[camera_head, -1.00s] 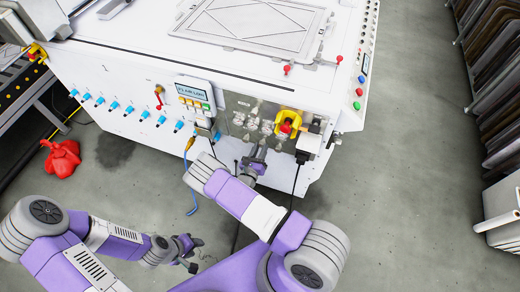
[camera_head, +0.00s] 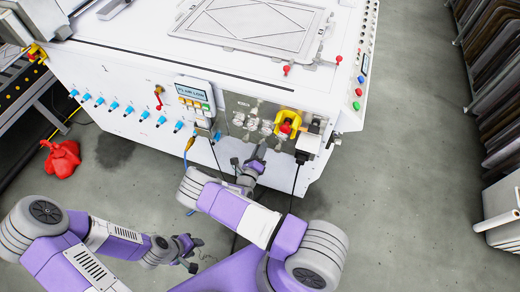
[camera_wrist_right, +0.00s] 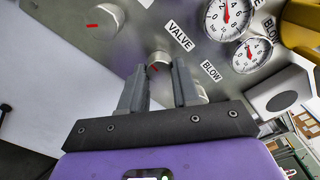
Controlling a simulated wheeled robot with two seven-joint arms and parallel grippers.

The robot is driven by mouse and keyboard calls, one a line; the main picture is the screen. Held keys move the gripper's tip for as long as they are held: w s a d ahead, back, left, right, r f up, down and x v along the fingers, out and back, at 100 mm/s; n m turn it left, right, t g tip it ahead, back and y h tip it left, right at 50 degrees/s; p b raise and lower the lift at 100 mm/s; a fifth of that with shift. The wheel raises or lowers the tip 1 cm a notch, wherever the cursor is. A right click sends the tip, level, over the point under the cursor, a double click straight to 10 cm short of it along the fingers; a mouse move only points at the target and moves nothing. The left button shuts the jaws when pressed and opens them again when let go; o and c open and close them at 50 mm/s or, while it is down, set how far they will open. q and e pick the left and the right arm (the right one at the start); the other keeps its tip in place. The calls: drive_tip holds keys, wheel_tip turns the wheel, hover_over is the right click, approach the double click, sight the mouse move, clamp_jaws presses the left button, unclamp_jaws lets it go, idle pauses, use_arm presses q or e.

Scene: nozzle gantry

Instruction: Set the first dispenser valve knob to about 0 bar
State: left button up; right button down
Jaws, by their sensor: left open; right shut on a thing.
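A grey metal valve panel shows in the right wrist view. A round silver knob (camera_wrist_right: 158,59) with a red mark sits by the "VALVE" label. My right gripper (camera_wrist_right: 159,80) is shut on this knob, one finger on each side. Another knob (camera_wrist_right: 107,17) with a red mark is at upper left, and one more is partly hidden behind the right finger. Two pressure gauges (camera_wrist_right: 228,17) (camera_wrist_right: 253,53) have red needles pointing roughly upward. In the head view my right gripper (camera_head: 257,155) is at the panel's lower part. My left gripper (camera_head: 194,254) hangs open and empty, low over the floor.
The white machine (camera_head: 130,62) carries a small display (camera_head: 195,87), a row of blue fittings (camera_head: 114,107) and a yellow-red switch (camera_head: 286,123). A blue cable and a black cable hang close to my right arm. Red cloth-like object (camera_head: 62,158) lies on open floor.

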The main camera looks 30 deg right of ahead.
drive_tip(key=shift+r+n, duration=0.15)
drive_tip(key=shift+n, duration=4.85)
drive_tip(key=c, duration=0.8)
unclamp_jaws()
drive_tip(key=p+v, duration=0.1)
drive_tip(key=v, duration=0.6)
drive_tip(key=shift+s+a+p, duration=0.15)
drive_tip(key=shift+s+p, duration=0.1)
drive_tip(key=shift+p, duration=0.15)
